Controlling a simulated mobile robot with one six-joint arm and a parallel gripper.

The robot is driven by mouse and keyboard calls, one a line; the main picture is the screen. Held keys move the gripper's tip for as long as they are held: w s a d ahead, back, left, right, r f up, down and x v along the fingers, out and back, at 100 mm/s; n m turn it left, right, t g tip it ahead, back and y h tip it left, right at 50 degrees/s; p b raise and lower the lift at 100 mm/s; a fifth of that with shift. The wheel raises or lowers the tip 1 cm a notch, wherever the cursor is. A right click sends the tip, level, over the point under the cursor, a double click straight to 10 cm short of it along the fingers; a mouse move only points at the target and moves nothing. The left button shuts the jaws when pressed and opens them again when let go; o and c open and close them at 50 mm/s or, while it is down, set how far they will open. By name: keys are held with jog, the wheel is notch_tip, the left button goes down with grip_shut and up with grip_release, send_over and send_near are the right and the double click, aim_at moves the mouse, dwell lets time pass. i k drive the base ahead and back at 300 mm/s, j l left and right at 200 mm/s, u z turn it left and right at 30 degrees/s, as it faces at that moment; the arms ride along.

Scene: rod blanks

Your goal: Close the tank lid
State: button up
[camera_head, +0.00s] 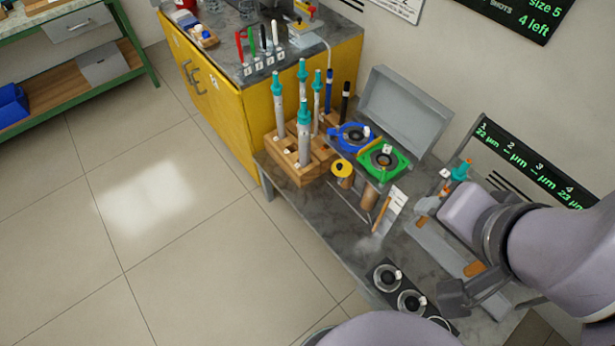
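A grey rectangular panel with a raised rim, which looks like the tank lid (404,112), stands tilted up near the wall at the back of the bench. The tank's own body is not clearly visible. My gripper (468,298) is at the lower right, low over the front part of the bench and well apart from the panel. My arm hides part of it, and its finger opening is not clear.
Wooden blocks (292,165) hold several upright teal-topped tools left of the holders. A black plate with two round dials (398,289) lies near my gripper. A yellow cabinet (215,95) stands behind left. The floor at left is clear.

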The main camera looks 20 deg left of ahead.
aim_at(416, 120)
jog(key=u, duration=0.4)
jog(key=i+j+z, duration=0.2)
jog(key=j, duration=0.45)
jog(key=j+z, duration=0.2)
jog(key=j, duration=0.4)
jog(key=i+j+z, duration=0.35)
jog(key=i, duration=0.2)
jog(key=i+j+z, duration=0.35)
jog(key=i+j, duration=0.15)
